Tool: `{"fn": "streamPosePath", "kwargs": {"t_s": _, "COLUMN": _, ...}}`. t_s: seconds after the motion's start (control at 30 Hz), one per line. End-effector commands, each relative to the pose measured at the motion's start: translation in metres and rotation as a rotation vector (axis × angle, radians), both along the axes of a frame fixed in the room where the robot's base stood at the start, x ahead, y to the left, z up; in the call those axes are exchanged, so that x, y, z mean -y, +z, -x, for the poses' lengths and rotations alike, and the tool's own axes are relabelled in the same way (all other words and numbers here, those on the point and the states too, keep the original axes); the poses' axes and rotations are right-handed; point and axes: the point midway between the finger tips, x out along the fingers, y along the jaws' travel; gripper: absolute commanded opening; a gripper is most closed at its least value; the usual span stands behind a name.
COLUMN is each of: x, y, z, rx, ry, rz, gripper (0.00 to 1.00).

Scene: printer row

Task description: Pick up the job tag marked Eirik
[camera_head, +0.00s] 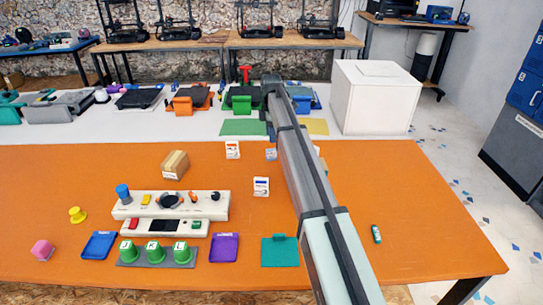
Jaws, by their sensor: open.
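Small white printed tags stand on the orange table. One tag (232,149) with a red-orange mark is at the back, left of my arm. Another tag (261,187) with a dark blue mark is nearer, also left of my arm. A small greyish piece (271,154), perhaps a third tag, shows right beside my arm. The names are too small to read, so I cannot tell which is Eirik. My arm reaches from the bottom right toward the back middle. My gripper's fingers do not show; the arm hides that spot.
A cardboard box (175,164), a white control panel (170,205), green cups (154,252), a blue tray (99,245), a purple tray (224,248) and a green tray (280,251) occupy the front left. A white cube (371,97) stands behind. The table's right side is mostly clear.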

Motion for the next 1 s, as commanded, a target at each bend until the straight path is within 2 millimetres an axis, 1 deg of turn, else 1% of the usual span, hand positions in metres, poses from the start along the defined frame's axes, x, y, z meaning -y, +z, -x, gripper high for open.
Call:
{"fn": "streamPosePath", "kwargs": {"t_s": 0.03, "x": 0.0, "y": -0.011, "z": 0.001, "rx": -0.001, "ry": 0.0, "rz": 0.0, "gripper": 0.49}}
{"fn": "streamPosePath", "kwargs": {"t_s": 0.1, "x": 0.0, "y": -0.023, "z": 0.001, "rx": -0.002, "ry": -0.001, "rz": 0.0, "gripper": 0.49}}
{"fn": "streamPosePath", "kwargs": {"t_s": 0.23, "x": 0.0, "y": -0.041, "z": 0.0, "rx": 0.0, "ry": -0.001, "rz": 0.0, "gripper": 0.49}}
{"fn": "streamPosePath", "kwargs": {"t_s": 0.53, "x": 0.0, "y": -0.057, "z": -0.002, "rx": 0.0, "ry": -0.001, "rz": 0.0, "gripper": 0.49}}
{"fn": "streamPosePath", "kwargs": {"t_s": 0.83, "x": 0.001, "y": -0.095, "z": -0.005, "rx": 0.001, "ry": -0.002, "rz": -0.001, "gripper": 0.49}}
{"fn": "streamPosePath", "kwargs": {"t_s": 0.9, "x": 0.001, "y": -0.099, "z": -0.005, "rx": 0.001, "ry": -0.002, "rz": -0.001, "gripper": 0.49}}
{"fn": "streamPosePath", "kwargs": {"t_s": 1.0, "x": 0.001, "y": -0.1, "z": -0.005, "rx": 0.002, "ry": -0.002, "rz": -0.001, "gripper": 0.49}}
